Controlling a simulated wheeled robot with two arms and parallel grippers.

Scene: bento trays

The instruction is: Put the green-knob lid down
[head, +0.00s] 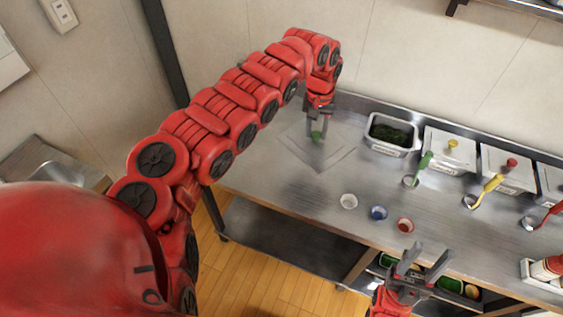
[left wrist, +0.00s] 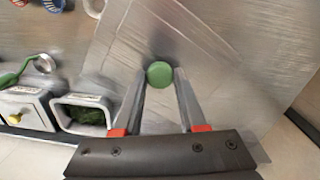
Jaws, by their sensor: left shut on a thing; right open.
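My left gripper (head: 317,130) is shut on the green knob (head: 316,136) of a flat steel lid (head: 318,160). The left wrist view shows the fingers (left wrist: 159,82) on either side of the green knob (left wrist: 159,74), with the lid (left wrist: 215,60) spread out beyond it. The lid is over the left part of the counter, left of an uncovered bin (head: 384,148) with dark green contents. It looks close to the counter, but I cannot tell whether it touches. My right gripper (head: 424,260) is open and empty near the front edge.
Bins with a yellow-knob lid (head: 435,142) and a red-knob lid (head: 498,165) stand along the back. A green-handled ladle (head: 424,162) and a yellow-handled one (head: 492,184) lie before them. White (head: 349,201), blue (head: 378,212) and red (head: 405,225) cups stand in front.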

